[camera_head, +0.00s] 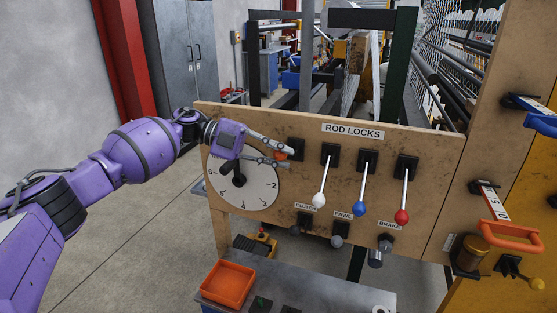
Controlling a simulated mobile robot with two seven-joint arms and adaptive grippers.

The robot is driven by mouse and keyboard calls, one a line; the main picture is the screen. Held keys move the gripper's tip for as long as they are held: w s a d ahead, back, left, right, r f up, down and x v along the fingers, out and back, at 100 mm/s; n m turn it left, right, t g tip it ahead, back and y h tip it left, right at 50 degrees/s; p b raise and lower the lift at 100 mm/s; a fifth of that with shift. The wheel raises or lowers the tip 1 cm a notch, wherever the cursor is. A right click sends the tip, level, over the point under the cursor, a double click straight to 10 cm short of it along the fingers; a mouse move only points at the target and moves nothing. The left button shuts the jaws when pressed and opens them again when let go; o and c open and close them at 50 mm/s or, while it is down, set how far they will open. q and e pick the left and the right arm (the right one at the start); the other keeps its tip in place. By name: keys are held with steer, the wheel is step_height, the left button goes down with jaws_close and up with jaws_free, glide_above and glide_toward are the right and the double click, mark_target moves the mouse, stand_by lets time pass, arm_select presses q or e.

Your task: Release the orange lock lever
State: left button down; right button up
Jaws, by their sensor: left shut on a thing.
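The board labelled ROD LOCKS (450,150) carries a row of levers in black slots. The orange lock lever (281,155) is the leftmost; only a bit of its orange knob shows, beside its black slot. My left gripper (287,157) comes in from the left, in front of the dial, with its fingers closed around the orange knob. The fingers hide most of this lever, so its exact tilt is hard to tell. My right gripper is not in view.
Levers with white (319,200), blue (359,209) and red (402,217) knobs hang down to the right. A numbered dial (245,190) sits behind my gripper. Several dark knobs are below. An orange tray (228,284) lies at the bottom; an orange handle (512,237) is at right.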

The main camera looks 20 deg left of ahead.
arm_select(q)
steer(key=shift+w+a+r, duration=0.1)
steer(key=shift+w+r, duration=0.4)
steer(key=shift+r, duration=0.35)
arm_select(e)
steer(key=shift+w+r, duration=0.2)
arm_select(q)
steer(key=shift+r, duration=0.15)
steer(key=c, duration=1.8)
jaws_free()
steer(key=shift+o, duration=0.9)
steer(key=shift+w+a, duration=0.1)
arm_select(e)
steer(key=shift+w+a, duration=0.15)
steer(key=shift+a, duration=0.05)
arm_select(q)
steer(key=v, duration=1.1)
steer(key=shift+a, duration=0.45)
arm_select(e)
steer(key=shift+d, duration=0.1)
arm_select(q)
steer(key=shift+a, duration=0.1)
